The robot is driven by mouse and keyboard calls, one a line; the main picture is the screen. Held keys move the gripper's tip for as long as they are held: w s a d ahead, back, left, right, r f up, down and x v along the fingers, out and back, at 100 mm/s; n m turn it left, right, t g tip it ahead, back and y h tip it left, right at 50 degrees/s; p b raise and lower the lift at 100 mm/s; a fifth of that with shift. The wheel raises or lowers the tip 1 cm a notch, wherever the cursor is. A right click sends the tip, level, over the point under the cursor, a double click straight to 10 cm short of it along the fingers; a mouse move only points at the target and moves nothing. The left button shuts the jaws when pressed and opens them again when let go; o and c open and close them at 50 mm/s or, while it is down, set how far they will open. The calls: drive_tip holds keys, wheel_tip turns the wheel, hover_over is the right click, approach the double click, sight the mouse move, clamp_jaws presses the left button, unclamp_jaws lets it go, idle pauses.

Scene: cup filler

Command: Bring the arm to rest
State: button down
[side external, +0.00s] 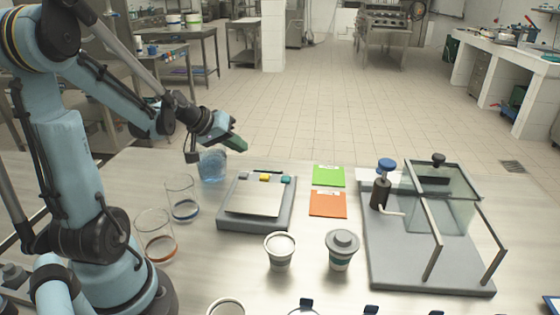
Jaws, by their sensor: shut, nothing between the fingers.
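My gripper (236,143) is at the end of my blue arm in the side external view, at the upper left of the worktable. It is shut and empty, held in the air above and slightly right of a glass with bluish contents (212,167). It appears apart from the glass. The fingertips are small in this view.
Two more glasses, blue-banded (183,208) and orange-banded (158,249), stand beside my arm. A grey scale-like device (257,207), green card (328,176), orange card (327,204), white-topped cup (280,252), lidded cup (342,250) and glass-walled station (400,270) occupy the table (205,270).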

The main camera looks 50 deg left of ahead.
drive_tip(key=s+d+r+m+g, duration=0.1)
drive_tip(key=d+m, duration=0.3)
drive_tip(key=d, duration=0.6)
drive_tip(key=s+d+r+m+g, duration=0.1)
drive_tip(key=s+d+m, duration=0.3)
drive_tip(key=d, duration=0.7)
drive_tip(key=shift+s+d+r, duration=0.2)
drive_tip(key=shift+s+r, duration=0.1)
drive_tip(key=shift+s, duration=0.05)
